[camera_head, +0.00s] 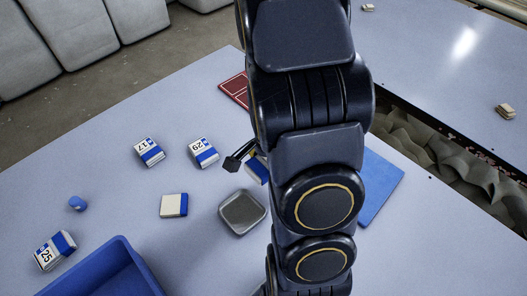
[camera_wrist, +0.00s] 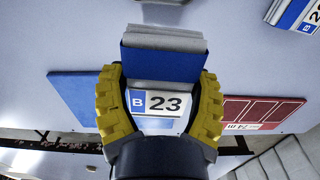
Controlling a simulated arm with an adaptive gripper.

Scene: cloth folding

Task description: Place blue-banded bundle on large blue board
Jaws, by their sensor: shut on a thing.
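My gripper (camera_wrist: 160,112) is shut on a blue-banded bundle (camera_wrist: 163,60) in the wrist view. The bundle is folded grey-white cloth with a blue band and a label reading B 23, held between the yellow fingers. In the head view my arm hides most of the gripper and bundle; a small blue part of the bundle (camera_head: 257,170) shows beside a dark finger. The large blue board (camera_head: 382,185) lies flat on the table right of my arm, partly hidden by it. In the wrist view the board (camera_wrist: 75,97) is left of the gripper.
A red board (camera_head: 234,90) lies behind my arm.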

